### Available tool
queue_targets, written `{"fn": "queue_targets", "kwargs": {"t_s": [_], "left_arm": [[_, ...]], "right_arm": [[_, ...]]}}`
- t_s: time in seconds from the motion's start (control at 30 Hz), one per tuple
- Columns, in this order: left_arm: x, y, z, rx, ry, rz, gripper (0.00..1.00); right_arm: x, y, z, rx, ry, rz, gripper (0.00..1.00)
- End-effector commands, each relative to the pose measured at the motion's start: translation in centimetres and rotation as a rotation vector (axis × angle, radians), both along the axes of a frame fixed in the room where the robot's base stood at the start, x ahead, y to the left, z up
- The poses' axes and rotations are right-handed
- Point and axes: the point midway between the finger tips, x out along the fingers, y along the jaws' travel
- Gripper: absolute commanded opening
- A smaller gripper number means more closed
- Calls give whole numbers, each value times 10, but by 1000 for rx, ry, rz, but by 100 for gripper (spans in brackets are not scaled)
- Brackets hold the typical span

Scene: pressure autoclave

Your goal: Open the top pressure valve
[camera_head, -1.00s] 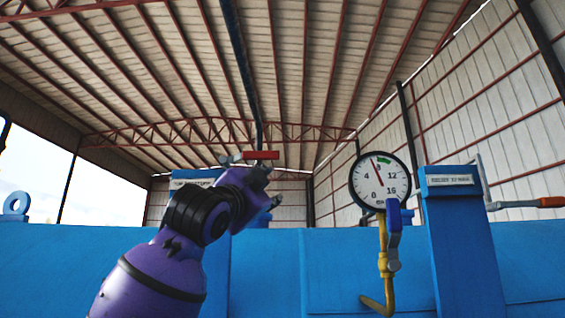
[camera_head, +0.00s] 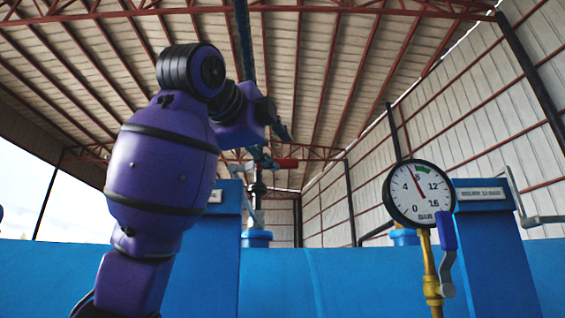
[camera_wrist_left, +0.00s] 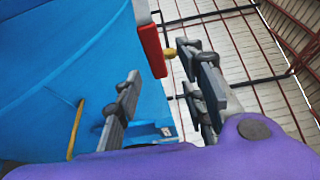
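The top valve (camera_head: 258,190) stands on a blue flange behind the blue tank's front edge, partly hidden by my left arm. Its red handle (camera_head: 287,163) points right; in the left wrist view the red handle (camera_wrist_left: 152,42) shows at the top, beyond the fingertips. My left gripper (camera_head: 272,140) is raised close to the handle, seen partly edge-on. In the left wrist view its grey fingers (camera_wrist_left: 160,92) are spread apart with nothing between them. Contact with the handle does not show. My right gripper is out of view.
A pressure gauge (camera_head: 418,193) stands right on a yellow pipe (camera_head: 431,285) with a blue-handled valve (camera_head: 447,255). Blue posts (camera_head: 213,250) and (camera_head: 495,255) rise from the blue tank (camera_head: 330,285). A grey lever (camera_head: 525,205) is at far right. Open air surrounds the valve top.

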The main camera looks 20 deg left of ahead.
Motion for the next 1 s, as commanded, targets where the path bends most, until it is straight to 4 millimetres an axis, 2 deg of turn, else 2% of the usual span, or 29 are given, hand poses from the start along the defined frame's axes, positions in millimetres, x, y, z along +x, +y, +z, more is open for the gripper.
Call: {"fn": "queue_targets", "kwargs": {"t_s": [0.1,0.3,0.43,0.7,1.0], "left_arm": [[24,-2,-3,-4,9,2,38],[50,-4,-3,-4,8,2,38],[58,-6,-2,-4,4,2,38],[59,-6,-2,-4,3,2,38],[59,-5,-2,-4,3,2,0]], "right_arm": [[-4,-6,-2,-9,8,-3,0],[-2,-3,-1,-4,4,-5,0],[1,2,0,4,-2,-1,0],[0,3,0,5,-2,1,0],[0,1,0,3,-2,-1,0]]}}
